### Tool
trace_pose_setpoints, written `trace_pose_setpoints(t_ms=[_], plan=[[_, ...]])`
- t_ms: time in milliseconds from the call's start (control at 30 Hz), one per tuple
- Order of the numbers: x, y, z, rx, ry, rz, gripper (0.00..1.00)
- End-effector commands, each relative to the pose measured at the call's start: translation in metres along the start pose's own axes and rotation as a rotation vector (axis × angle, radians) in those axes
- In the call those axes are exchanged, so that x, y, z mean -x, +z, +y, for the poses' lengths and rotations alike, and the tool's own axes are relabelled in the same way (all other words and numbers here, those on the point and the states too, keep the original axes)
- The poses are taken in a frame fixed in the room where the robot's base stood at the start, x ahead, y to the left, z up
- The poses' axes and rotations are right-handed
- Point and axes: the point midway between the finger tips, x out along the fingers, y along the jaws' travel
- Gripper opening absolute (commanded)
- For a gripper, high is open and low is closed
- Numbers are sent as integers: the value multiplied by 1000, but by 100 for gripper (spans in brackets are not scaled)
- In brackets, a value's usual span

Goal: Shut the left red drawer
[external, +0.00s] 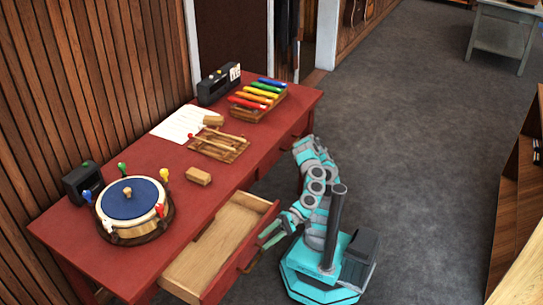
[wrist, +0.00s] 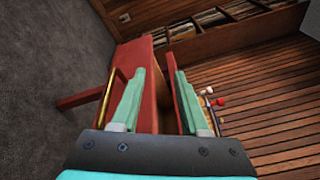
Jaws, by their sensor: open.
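The left red drawer (external: 238,262) stands pulled far out from the front of the red desk in the external view. Its pale wooden inside (external: 205,250) looks empty. My gripper (external: 268,234) is low beside the outer face of the drawer front, near its right end. In the wrist view my gripper (wrist: 159,72) is open, with two green fingers apart and nothing held. Red panels (wrist: 149,95) show between and beyond the fingers, and a brass handle (wrist: 107,98) shows beside the left finger. I cannot tell whether a finger touches the drawer.
The red desk (external: 110,243) carries a drum (external: 131,210), a wooden block (external: 198,176), a mallet tray (external: 218,149), a colourful xylophone (external: 259,94) and paper (external: 185,123). A wooden shelf (external: 518,200) stands at the right. Grey carpet (external: 420,150) between is clear.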

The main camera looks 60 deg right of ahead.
Motion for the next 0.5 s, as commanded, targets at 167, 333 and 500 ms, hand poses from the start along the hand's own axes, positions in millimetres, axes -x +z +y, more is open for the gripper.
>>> trace_pose_setpoints(t_ms=[167,333,500], plan=[[19,-30,60,-100,112,102,45],[22,-39,71,-127,142,140,45],[8,-41,70,-127,141,144,45]])
